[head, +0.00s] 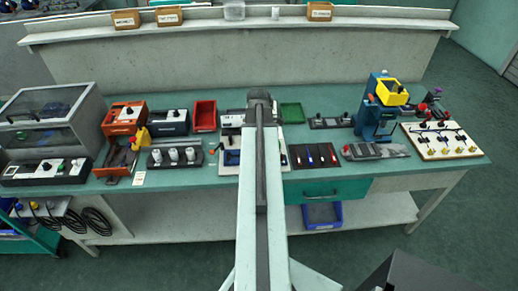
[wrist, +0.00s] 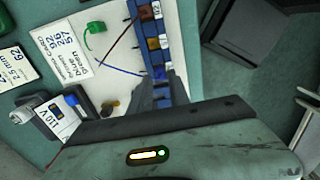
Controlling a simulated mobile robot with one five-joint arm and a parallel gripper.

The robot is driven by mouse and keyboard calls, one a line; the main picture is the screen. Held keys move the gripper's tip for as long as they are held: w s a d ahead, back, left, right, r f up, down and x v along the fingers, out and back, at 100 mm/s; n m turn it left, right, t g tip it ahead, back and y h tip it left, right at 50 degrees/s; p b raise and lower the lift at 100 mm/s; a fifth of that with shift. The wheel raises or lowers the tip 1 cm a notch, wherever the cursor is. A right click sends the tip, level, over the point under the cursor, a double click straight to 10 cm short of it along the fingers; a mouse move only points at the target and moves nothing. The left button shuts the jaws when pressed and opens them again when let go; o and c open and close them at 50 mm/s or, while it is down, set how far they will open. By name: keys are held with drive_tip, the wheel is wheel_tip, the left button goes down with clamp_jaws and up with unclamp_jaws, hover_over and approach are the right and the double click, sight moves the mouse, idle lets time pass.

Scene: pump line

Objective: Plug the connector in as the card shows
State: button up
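A green connector (wrist: 95,28) with a green lead lies at the card's upper right. A long blue terminal strip (wrist: 143,27) with orange, brown and blue blocks and white labels runs down the board's right side. A blue wire (wrist: 120,70) runs to the strip near the blue block (wrist: 159,73). Contact cannot be told. In the head view my arm hides most of this board.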

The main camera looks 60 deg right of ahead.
drive_tip(key=shift+r+p, duration=0.35)
drive_tip(key=shift+r, duration=0.2)
drive_tip(key=o, duration=0.6)
wheel_tip(320, 180, up, 3)
drive_tip(key=p, duration=0.3)
drive_tip(key=shift+s, duration=0.1)
